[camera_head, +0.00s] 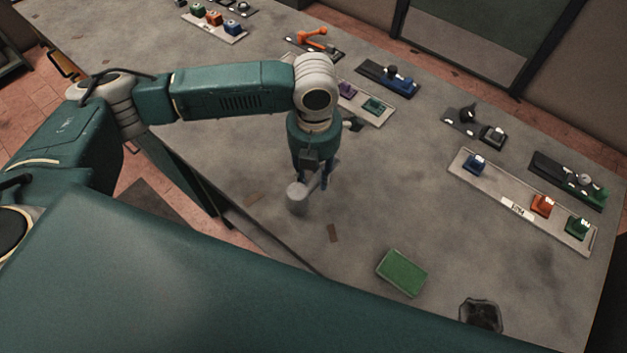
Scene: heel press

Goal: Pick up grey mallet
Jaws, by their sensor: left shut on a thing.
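The grey mallet (298,197) has a pale cylindrical head and shows at the middle of the table, near its front edge. My left gripper (318,182) points down and is shut on the mallet, just right of the head. The fingers hide much of the handle. I cannot tell whether the mallet touches the table. My right gripper is not in view.
A green block (402,272) and a dark bowl-like thing (480,314) are at the front right. A tray with coloured blocks (522,207) lies at the right. An orange tool (312,40) lies at the back. The table (400,190) is clear around the middle.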

